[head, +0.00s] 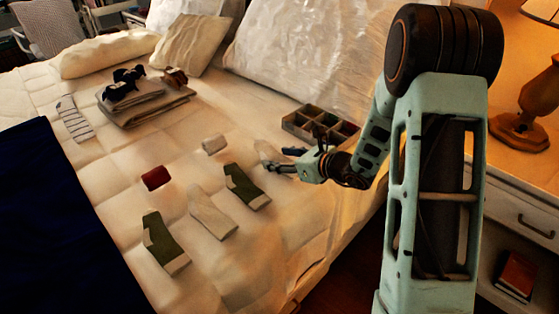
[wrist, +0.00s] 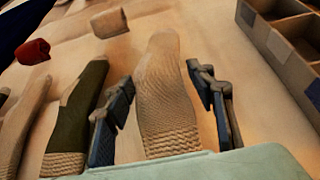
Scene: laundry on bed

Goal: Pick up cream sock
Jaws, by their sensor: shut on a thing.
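A cream sock (wrist: 165,90) with a ribbed cuff lies between the two blue-grey fingers of my gripper (wrist: 161,78), cuff toward the wrist. In the head view the sock (head: 267,152) shows as a pale shape at the fingertips of my gripper (head: 275,163), low over the bed; I cannot tell whether it touches the bed. My gripper is shut on this sock. Another cream sock (head: 212,213) lies flat on the bed between a green sock with pale patches (head: 247,187) and a second such green sock (head: 163,243).
A divided box (head: 291,125) stands just behind my gripper. A red roll (head: 156,178) and a pale roll (head: 214,144) lie on the quilt. A folded stack (head: 145,110), a striped sock (head: 73,118) and pillows (head: 192,43) are farther back. A nightstand (head: 520,207) stands at right.

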